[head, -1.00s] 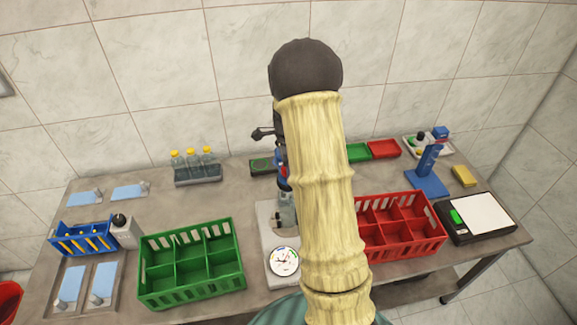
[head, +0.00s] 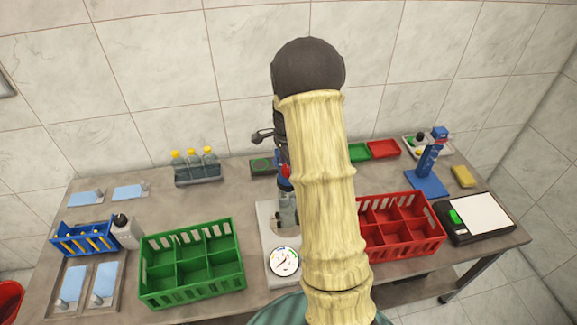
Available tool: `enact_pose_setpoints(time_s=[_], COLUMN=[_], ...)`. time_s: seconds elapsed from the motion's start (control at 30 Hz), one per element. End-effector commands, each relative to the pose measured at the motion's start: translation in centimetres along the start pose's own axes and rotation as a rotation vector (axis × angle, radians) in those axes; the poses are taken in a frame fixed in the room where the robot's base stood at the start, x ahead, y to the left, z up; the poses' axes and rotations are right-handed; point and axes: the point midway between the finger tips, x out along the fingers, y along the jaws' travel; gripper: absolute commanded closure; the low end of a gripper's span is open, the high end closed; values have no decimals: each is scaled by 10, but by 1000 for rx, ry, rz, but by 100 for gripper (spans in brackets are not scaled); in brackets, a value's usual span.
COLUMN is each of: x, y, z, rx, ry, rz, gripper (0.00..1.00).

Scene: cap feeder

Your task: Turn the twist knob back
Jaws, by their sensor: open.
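A grey device with a round white gauge (head: 285,261) stands at the middle of the table, partly behind my arm. A small red part (head: 286,171) shows at the top of its column, close below my gripper. I cannot tell whether this is the twist knob. My gripper (head: 279,150) is open above the device. My arm hides most of it, so I cannot tell whether it touches anything. A black round knob (head: 120,219) sits on a small grey box at the left, well away from my gripper.
A green crate (head: 190,292) stands left of the device and a red crate (head: 410,247) right of it. A bottle rack (head: 198,179) and a small green-marked box (head: 262,167) are behind. A blue stand (head: 428,182) and a scale (head: 477,217) are at the right.

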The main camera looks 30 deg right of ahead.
Motion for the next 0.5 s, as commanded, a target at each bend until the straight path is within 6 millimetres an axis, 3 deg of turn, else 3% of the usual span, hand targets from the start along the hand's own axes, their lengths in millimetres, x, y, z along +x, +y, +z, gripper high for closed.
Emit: enact_pose_setpoints(time_s=[0.5], x=[-37], y=[0], z=[0], rx=[-1], ry=[1], rz=[-1], gripper=[35])
